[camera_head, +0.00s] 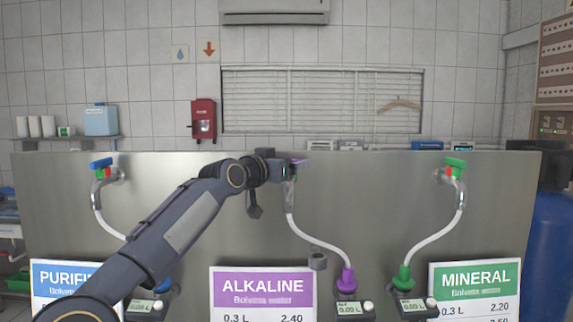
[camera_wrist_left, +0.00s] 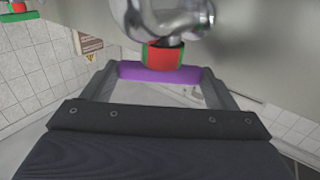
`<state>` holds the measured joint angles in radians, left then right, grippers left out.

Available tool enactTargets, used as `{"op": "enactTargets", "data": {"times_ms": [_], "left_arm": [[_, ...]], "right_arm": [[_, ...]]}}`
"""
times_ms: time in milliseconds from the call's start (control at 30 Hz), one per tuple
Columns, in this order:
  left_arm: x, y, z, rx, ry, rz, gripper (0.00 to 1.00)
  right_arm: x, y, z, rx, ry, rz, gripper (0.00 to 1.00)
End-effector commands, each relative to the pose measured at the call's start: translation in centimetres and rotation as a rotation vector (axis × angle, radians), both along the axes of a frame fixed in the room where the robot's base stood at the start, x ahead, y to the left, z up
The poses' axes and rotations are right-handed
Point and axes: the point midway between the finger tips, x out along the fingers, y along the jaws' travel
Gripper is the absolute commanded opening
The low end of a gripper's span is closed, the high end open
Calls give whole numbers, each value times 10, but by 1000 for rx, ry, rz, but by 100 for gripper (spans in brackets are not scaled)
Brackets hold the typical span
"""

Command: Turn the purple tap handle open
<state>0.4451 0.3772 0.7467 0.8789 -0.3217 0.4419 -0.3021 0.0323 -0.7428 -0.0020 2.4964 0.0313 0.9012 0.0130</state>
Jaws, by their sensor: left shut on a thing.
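The purple tap handle (camera_head: 298,162) is at the middle of the steel panel, mostly hidden behind my left gripper (camera_head: 283,163) in the head view. In the left wrist view the purple handle (camera_wrist_left: 160,73) lies across between the two fingers of my left gripper (camera_wrist_left: 158,90), which is shut on it. The chrome tap body with a red and green collar (camera_wrist_left: 165,54) is just beyond the handle. A white hose (camera_head: 312,238) runs from this tap down to a purple nozzle (camera_head: 347,280). My right gripper is not in view.
A blue tap handle (camera_head: 101,163) is at the left of the steel panel (camera_head: 360,190) and a green one (camera_head: 456,162) at the right. Sign boards, including the ALKALINE sign (camera_head: 262,290), and small meters stand below. The panel between the taps is clear.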

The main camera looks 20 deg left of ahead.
Motion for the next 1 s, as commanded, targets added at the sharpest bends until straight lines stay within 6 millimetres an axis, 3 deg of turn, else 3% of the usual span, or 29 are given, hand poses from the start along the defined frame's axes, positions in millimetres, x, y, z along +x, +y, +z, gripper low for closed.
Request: {"op": "enactTargets", "data": {"times_ms": [400, 1000], "left_arm": [[3, 5, -1, -4, 0, -300, 57], [4, 6, -2, 3, 4, -457, 57]], "right_arm": [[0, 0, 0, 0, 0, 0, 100], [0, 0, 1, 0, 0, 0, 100]]}}
